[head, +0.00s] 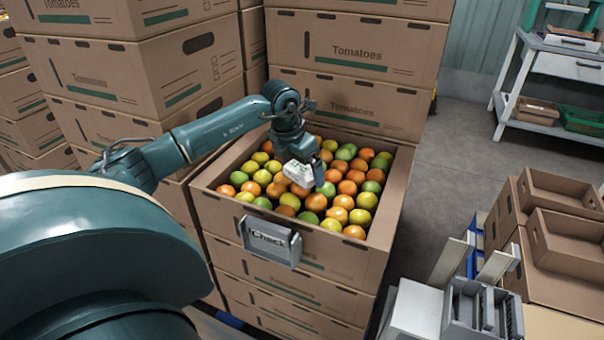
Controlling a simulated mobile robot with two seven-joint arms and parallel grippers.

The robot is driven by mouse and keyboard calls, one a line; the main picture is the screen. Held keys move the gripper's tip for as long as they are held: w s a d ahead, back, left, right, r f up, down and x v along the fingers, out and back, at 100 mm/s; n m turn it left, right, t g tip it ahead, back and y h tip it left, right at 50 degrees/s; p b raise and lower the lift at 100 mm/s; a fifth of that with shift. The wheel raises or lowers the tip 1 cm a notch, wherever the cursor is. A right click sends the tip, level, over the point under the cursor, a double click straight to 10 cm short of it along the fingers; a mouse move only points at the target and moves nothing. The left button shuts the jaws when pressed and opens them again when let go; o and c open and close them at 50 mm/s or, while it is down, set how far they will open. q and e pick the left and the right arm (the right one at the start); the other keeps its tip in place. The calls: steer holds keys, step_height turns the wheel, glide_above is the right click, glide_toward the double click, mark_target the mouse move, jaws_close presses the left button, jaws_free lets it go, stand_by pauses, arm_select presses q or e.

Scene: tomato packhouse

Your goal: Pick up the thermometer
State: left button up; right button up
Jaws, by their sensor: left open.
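My left arm reaches in from the left over an open cardboard box (375,262) filled with tomatoes (312,202) in orange, yellow and green. My left gripper (308,180) is open just above the tomatoes, pointing down. A small white block (297,173) with dark green marks shows at the gripper; I cannot tell whether it is the thermometer or part of the hand. A dark blue-grey piece is beside it on the right. No other thing can be clearly made out as the thermometer. My right gripper is not in view.
A grey holder marked "Check" (270,242) hangs on the box's front. Stacked tomato cartons (352,60) stand behind and left. At lower right are a grey divided caddy (480,308) and empty cardboard trays (568,245). A shelved bench (560,62) stands at the back right, with open floor before it.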

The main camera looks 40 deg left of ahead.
arm_select(q)
steer(key=shift+f, duration=0.25)
steer(key=shift+r, duration=0.15)
steer(key=c, duration=1.1)
